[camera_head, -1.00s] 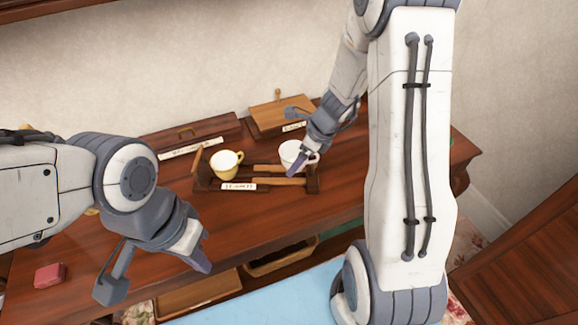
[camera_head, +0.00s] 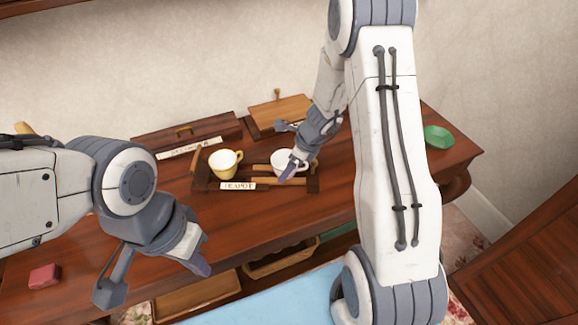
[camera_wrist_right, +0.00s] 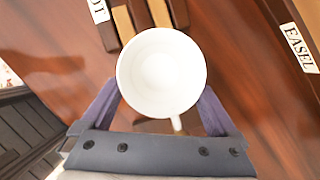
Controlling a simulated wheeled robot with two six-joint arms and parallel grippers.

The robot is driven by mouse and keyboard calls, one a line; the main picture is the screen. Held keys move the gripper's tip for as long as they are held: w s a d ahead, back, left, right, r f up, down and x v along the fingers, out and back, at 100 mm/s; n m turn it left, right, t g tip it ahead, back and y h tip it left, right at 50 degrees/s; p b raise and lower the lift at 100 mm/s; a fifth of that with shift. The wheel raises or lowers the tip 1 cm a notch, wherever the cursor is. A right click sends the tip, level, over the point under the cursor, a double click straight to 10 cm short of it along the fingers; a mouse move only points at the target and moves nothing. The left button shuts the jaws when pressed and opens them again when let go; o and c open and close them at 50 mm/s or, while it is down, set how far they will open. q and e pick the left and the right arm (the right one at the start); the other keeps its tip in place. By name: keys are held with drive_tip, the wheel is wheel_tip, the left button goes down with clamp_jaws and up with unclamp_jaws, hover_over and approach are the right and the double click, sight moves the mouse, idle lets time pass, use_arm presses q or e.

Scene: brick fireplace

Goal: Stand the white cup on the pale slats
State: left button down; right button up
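The white cup (camera_head: 281,161) is upright over the right part of a dark wooden rack (camera_head: 205,186) with pale slats (camera_head: 277,182). My right gripper (camera_head: 290,170) holds it. In the right wrist view the cup (camera_wrist_right: 162,72) sits between the two fingers of the right gripper (camera_wrist_right: 158,108), its open mouth facing the camera, over the ends of two pale slats (camera_wrist_right: 123,24). I cannot tell whether its base touches the slats. My left gripper (camera_head: 155,276) is open and empty over the table's front left.
A yellow cup (camera_head: 221,165) stands on the rack's left part, behind a TEAPOT label (camera_head: 238,186). Wooden pieces (camera_head: 185,137) with a label lie behind. A green dish (camera_head: 438,137) is at the right, a red block (camera_head: 45,276) at the front left. The table (camera_head: 110,255) between is mostly clear.

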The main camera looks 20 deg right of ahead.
drive_tip(key=shift+o, duration=0.2)
drive_tip(key=shift+r, duration=0.15)
drive_tip(key=p+v, duration=0.4)
drive_tip(key=v, duration=0.7)
drive_tip(key=s+a+r+n+g, duration=0.1)
drive_tip(key=s+a+r+n, duration=0.35)
drive_tip(key=a+n, duration=0.35)
drive_tip(key=s+a+r+n+g, duration=0.1)
drive_tip(key=s+a+r+n, duration=0.2)
drive_tip(key=s+a+n, duration=0.35)
drive_tip(key=s+a+r+n+h, duration=0.1)
drive_tip(key=s+a+r+n, duration=0.1)
drive_tip(key=s+n, duration=0.5)
drive_tip(key=s+a+r+n+g+h, duration=0.1)
drive_tip(key=s+a+r+n, duration=0.1)
drive_tip(key=s+n, duration=0.5)
drive_tip(key=a+n, duration=0.1)
drive_tip(key=n, duration=0.4)
drive_tip(key=shift+s+n, duration=0.25)
drive_tip(key=shift+n, duration=0.1)
drive_tip(key=shift+a, duration=0.1)
